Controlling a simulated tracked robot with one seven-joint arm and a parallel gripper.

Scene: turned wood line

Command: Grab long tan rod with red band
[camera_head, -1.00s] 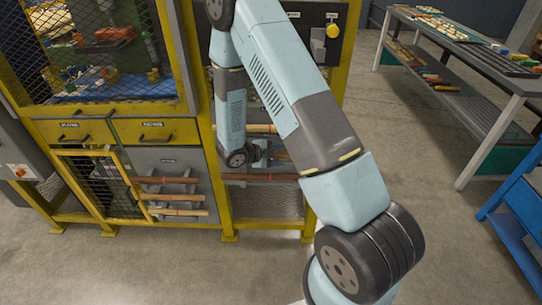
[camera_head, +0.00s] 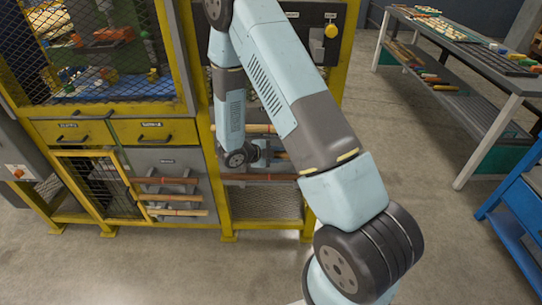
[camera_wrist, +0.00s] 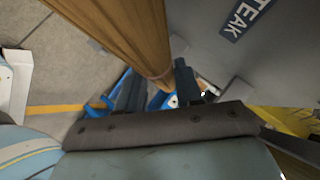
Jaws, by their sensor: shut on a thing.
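In the wrist view a tan wooden rod (camera_wrist: 135,35) runs down from the top edge to between the two dark fingers of my gripper (camera_wrist: 158,88). My gripper is shut on this tan rod. I see no red band on the part that shows. In the head view my gripper (camera_head: 264,152) is at the rack in the right bay of the yellow frame, partly hidden by my own arm. A tan rod (camera_head: 262,128) lies just above it and a brown rod (camera_head: 250,177) lies below it. My arm hides parts of these rods.
Left of the gripper, a grey panel (camera_head: 190,160) carries several rods on pegs, one of them tan (camera_head: 178,212). Yellow drawers (camera_head: 145,131) and a mesh cage stand above. A grey bench (camera_head: 490,75) and a blue unit (camera_head: 515,205) are at the right. The floor between is clear.

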